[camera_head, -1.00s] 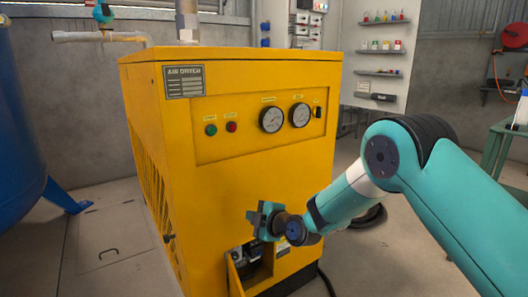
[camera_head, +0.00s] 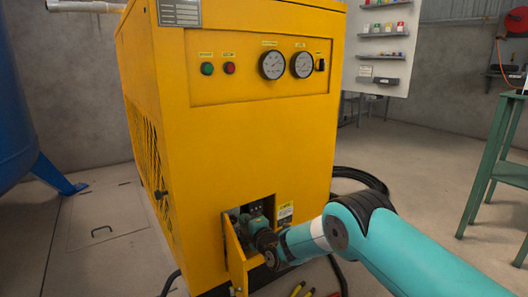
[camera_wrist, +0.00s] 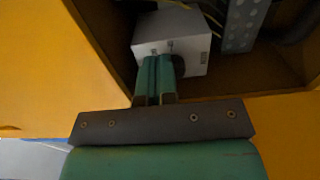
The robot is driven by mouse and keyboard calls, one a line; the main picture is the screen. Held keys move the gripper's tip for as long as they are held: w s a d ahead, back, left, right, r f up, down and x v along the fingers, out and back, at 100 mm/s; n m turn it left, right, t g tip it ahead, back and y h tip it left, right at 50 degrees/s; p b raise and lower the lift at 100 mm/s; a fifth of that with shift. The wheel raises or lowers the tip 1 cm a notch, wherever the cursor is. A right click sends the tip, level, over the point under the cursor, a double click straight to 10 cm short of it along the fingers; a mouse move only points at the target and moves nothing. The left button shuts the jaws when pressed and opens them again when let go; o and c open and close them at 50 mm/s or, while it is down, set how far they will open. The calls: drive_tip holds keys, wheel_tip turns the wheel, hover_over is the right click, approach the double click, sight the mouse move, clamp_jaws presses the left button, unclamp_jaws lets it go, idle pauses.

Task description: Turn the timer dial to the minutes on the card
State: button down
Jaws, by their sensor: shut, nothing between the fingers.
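A white box (camera_wrist: 172,35), apparently the timer, sits in the open recess of the yellow air dryer (camera_head: 250,135). In the wrist view a dark round part (camera_wrist: 179,66), perhaps its dial, shows partly behind my fingers; most of it and any markings are hidden. My gripper (camera_wrist: 158,60) is shut, its two fingers side by side in front of the white box. In the head view my gripper (camera_head: 252,222) reaches into the recess. A small label (camera_head: 285,210) is beside the opening; its print is unreadable, and I cannot tell whether it is the card.
The recess walls (camera_wrist: 265,75) stand close around the fingers. A grey perforated part (camera_wrist: 241,25) and yellow wires are right of the white box. A small yellow door (camera_head: 236,262) hangs open at left. Tools with yellow and red handles (camera_head: 298,289) lie on the floor.

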drive_tip(key=shift+w+a+f+b, duration=0.25)
drive_tip(key=shift+w+b, duration=0.05)
drive_tip(key=shift+w, duration=0.05)
drive_tip(key=shift+w+r+b, duration=0.3)
drive_tip(key=shift+r+b, duration=0.05)
drive_tip(key=shift+r, duration=0.15)
drive_tip(key=shift+s+a+r, duration=0.1)
drive_tip(key=shift+a, duration=0.15)
drive_tip(key=shift+d+f+b, duration=0.25)
drive_tip(key=shift+f+b, duration=0.45)
drive_tip(key=shift+b, duration=0.5)
